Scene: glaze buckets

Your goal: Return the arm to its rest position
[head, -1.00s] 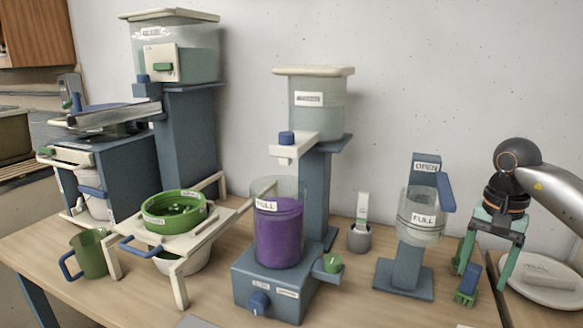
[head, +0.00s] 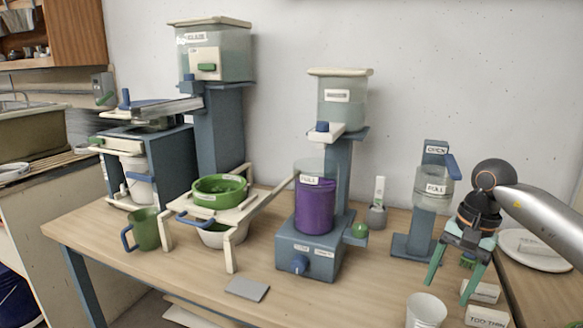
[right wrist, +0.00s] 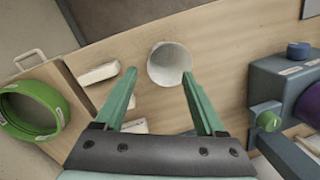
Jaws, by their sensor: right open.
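My right gripper (head: 449,292) is open and empty. Its arm comes in from the right, and its fingers point down over the right end of the wooden table (head: 190,275). In the right wrist view both green fingers of the gripper (right wrist: 159,74) are spread, with nothing held between them. A white cup (head: 426,312) stands just in front of the gripper. In the right wrist view the cup (right wrist: 168,64) appears between and beyond the fingertips; I cannot tell the gap. My left gripper is not in view.
Pale blocks (head: 487,316), one labelled TOO THIN, lie right of the cup. A blue stand (head: 412,247) and the mixer base (head: 309,256) with the purple bucket (head: 314,205) stand left of the gripper. A white plate (head: 535,255) lies to its right. A green ring (right wrist: 30,112) shows at far left in the wrist view.

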